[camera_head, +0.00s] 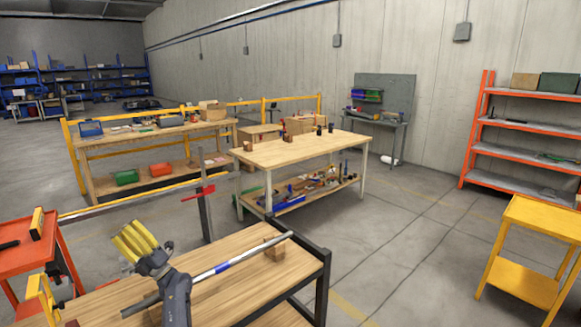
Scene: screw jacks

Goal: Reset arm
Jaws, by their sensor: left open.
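My left gripper (137,241), dark grey with yellow ribbed fingers, is raised over the near wooden bench (235,248) at the lower left. Its fingers point up and to the left, open, with nothing seen between them. A long grey bar with blue and white bands (225,267) lies slantwise over the bench, its far end by a small wooden block (275,251). My gripper's wrist covers part of the bar; I cannot tell whether they touch.
A red cart (28,257) stands left of the bench. A red-handled upright tool (199,192) rises behind it. A wooden table (300,150) stands beyond, an orange shelf (525,129) and a yellow cart (545,220) at right. Floor right of the bench is clear.

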